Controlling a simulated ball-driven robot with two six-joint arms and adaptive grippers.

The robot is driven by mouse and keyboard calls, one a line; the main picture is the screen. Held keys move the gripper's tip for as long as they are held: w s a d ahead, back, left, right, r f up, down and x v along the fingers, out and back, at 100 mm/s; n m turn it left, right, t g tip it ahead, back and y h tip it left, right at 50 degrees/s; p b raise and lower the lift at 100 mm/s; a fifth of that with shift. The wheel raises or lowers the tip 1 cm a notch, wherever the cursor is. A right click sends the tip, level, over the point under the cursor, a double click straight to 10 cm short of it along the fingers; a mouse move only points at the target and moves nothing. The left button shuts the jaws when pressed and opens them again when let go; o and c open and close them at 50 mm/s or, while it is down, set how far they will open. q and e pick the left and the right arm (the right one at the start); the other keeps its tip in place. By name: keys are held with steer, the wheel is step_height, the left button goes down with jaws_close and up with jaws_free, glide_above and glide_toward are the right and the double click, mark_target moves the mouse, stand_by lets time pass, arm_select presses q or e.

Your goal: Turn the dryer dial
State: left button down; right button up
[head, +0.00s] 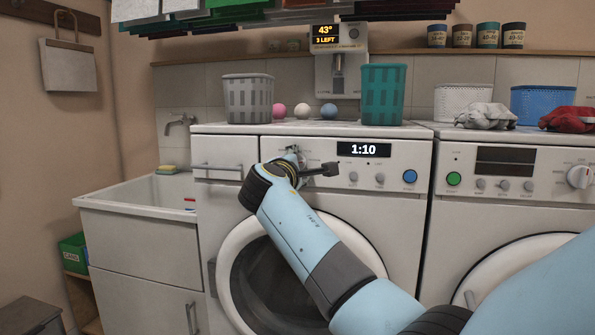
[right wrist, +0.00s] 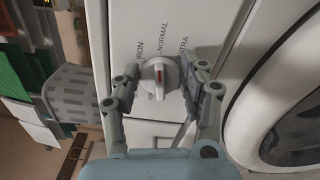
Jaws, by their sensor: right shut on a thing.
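In the head view my right gripper (head: 294,158) is at the panel, left of the 1:10 display (head: 364,149), and mostly hides the dial. My left gripper is not in view.
A second machine (head: 515,150) with its own white knob (head: 580,177) stands to the right. A grey basket (head: 248,98), a green basket (head: 383,93) and three balls sit on top of the left machine. A sink (head: 140,187) is at the left. Hanging clothes cross the top.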

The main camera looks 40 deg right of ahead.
steer(key=shift+m, duration=0.3)
steer(key=o, duration=1.1)
steer(key=v, duration=0.7)
steer(key=shift+s+a, duration=0.1)
steer(key=shift+a, duration=0.1)
